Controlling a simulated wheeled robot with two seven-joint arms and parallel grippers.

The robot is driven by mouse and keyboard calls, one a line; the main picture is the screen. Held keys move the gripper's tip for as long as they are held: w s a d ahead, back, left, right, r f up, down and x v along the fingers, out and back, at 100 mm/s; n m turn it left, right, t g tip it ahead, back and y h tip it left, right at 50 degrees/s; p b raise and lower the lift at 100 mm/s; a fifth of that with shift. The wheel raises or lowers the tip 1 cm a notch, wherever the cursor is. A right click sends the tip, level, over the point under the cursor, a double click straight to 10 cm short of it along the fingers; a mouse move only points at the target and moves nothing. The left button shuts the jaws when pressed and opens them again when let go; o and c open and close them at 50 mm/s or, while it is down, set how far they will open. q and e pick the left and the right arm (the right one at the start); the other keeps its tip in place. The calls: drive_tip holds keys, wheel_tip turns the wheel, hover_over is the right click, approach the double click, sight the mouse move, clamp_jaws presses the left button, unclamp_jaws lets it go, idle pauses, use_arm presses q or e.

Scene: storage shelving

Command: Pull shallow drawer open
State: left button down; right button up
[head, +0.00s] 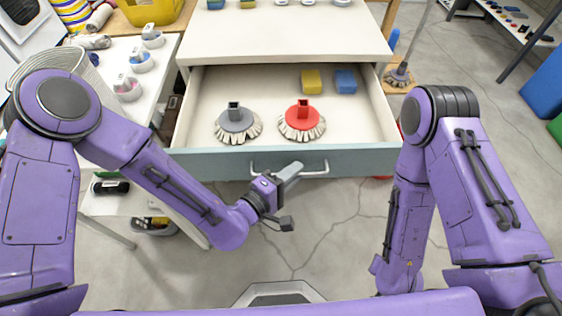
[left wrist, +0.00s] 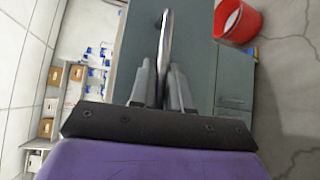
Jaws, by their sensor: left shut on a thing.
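The shallow drawer (head: 330,161) stands well pulled out from the white-topped cabinet (head: 285,35), with its inside showing. Its front is grey-blue and has a metal bar handle (head: 315,172). In the left wrist view the handle (left wrist: 166,40) runs up from between the two fingers (left wrist: 163,85). My right arm comes in from the right and hangs down beside the drawer, with its gripper out of the picture.
In the drawer lie a grey brush head (head: 238,124), a red brush head (head: 302,122), a yellow block (head: 311,81) and a blue block (head: 345,81). A white shelf table (head: 150,95) stands close on the left. A red bucket (left wrist: 237,22) stands by the cabinet. The floor in front is clear.

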use_arm(q)
drive_tip(key=shift+s, duration=0.45)
drive_tip(key=c, duration=1.2)
unclamp_jaws()
drive_tip(key=p+v, duration=0.1)
drive_tip(key=v, duration=0.9)
drive_tip(key=shift+s+a+p, duration=0.15)
drive_tip(key=shift+a+p, duration=0.05)
drive_tip(key=shift+p, duration=0.1)
